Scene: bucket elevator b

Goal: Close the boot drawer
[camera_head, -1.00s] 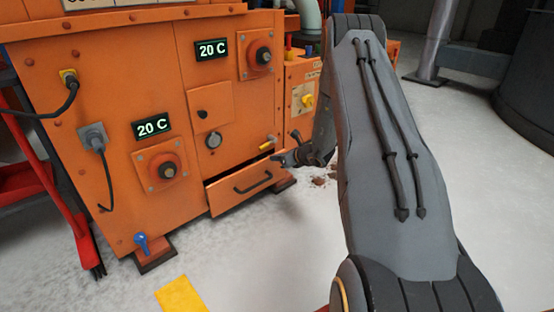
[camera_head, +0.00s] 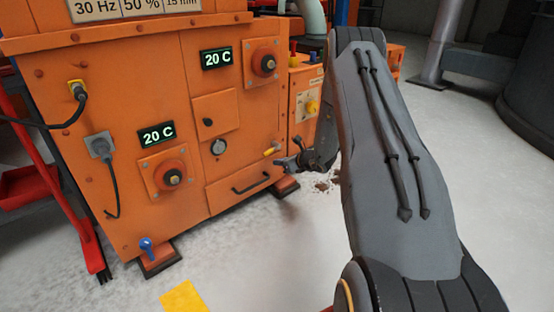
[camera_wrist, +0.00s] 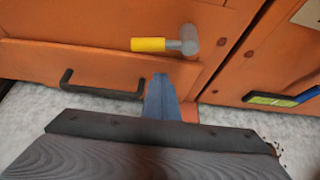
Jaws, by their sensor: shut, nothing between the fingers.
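The boot drawer (camera_head: 225,190) is an orange front with a black bar handle (camera_head: 251,184) at the bottom of the orange machine. Its front now looks about flush with the machine's face; a small gap cannot be ruled out. In the wrist view the drawer front (camera_wrist: 105,68) fills the upper left, with its black handle (camera_wrist: 100,86) left of my fingers. My gripper (camera_head: 279,163) is shut and empty, near the drawer's upper right end. In the wrist view my gripper (camera_wrist: 160,78) points at the right part of the front; whether it touches is unclear.
A yellow-handled latch or valve (camera_wrist: 150,44) sits just above the drawer, close to my fingertips. A blue valve (camera_head: 147,247) and a machine foot (camera_head: 160,261) are low on the left.

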